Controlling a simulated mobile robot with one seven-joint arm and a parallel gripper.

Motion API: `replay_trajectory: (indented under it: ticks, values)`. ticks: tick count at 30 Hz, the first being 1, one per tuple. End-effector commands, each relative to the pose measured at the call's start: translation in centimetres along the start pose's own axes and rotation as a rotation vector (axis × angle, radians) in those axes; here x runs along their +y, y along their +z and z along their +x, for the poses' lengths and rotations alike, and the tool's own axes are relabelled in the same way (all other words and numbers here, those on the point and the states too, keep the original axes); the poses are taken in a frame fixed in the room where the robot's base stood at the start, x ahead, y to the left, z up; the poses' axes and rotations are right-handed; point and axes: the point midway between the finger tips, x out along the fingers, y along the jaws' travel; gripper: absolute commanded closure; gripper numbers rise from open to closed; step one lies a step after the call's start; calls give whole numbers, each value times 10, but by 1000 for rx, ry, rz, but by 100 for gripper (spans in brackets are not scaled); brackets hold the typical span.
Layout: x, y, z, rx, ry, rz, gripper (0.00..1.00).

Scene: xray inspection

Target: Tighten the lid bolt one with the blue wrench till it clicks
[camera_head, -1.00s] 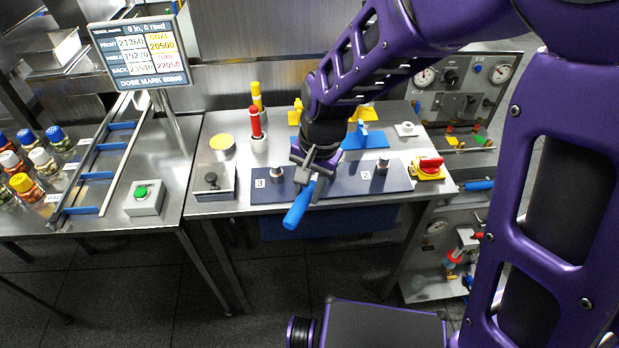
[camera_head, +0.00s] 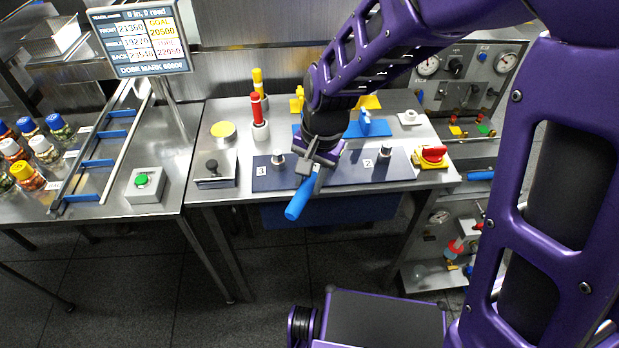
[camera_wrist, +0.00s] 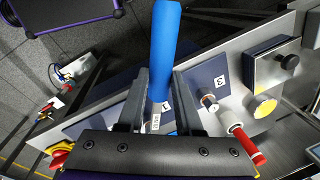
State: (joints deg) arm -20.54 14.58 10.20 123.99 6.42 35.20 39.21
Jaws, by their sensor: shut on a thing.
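The blue wrench (camera_head: 299,200) is in my gripper (camera_head: 318,166), its blue handle sticking out over the front edge of the dark lid plate (camera_head: 345,173). My gripper is above the middle of the plate, between the bolt by label 3 (camera_head: 278,157) and the bolt by label 2 (camera_head: 384,154). In the wrist view, the two fingers (camera_wrist: 160,100) are closed in on the wrench near the base of its handle (camera_wrist: 165,45). A label 1 shows beside the fingers. Bolt one and the wrench's working end are hidden, so I cannot tell whether they touch.
Left of the plate are a black-knobbed box (camera_head: 214,168), a yellow disc (camera_head: 222,131) and a red-handled tool (camera_head: 257,112). A red and yellow switch (camera_head: 433,157) is at the right. A blue clamp-like piece (camera_head: 366,124) stands behind. A green button box (camera_head: 145,184) is farther left.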

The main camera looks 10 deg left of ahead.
Motion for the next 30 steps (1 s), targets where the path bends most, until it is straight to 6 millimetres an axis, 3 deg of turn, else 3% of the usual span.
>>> replay_trajectory:
  ticks: [30]
  values:
    - [2,0,15,1,-1,0,100]
